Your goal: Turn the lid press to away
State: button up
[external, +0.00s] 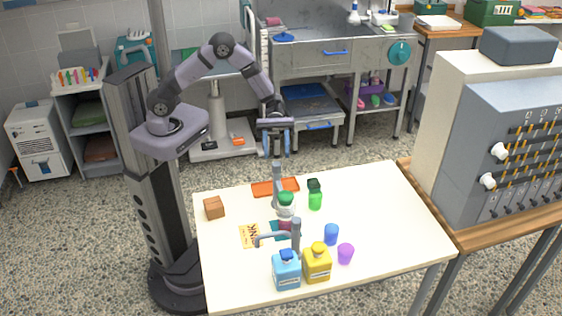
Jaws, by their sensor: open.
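The grey lid press (296,237) appears to be the upright post with a bent arm on the white table; its arm reaches left from the top of the post. My gripper (276,152) hangs above the far part of the table, fingers down, open and apart from the press. Nothing shows between its fingers.
A blue bottle (286,271) and yellow bottle (317,264) stand in front of the press. A blue cup (331,234) and purple cup (346,254) are to its right. The table's right side is clear.

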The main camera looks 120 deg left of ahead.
aim_at(277, 168)
jog(key=shift+n+t, duration=0.7)
jog(key=shift+w+d+f+p, duration=0.15)
jog(key=shift+w+d+f, duration=0.3)
jog(key=shift+w+d, duration=0.55)
jog(key=shift+w+d+f+p, duration=0.2)
jog(key=shift+w+d+f, duration=0.3)
jog(key=shift+d, duration=0.85)
jog(key=shift+w+d+f+p, duration=0.15)
jog(key=shift+w+d+f, duration=0.2)
jog(key=shift+w+d, duration=0.65)
jog(key=shift+s+d, duration=0.2)
jog(key=shift+h, duration=0.3)
grip_shut()
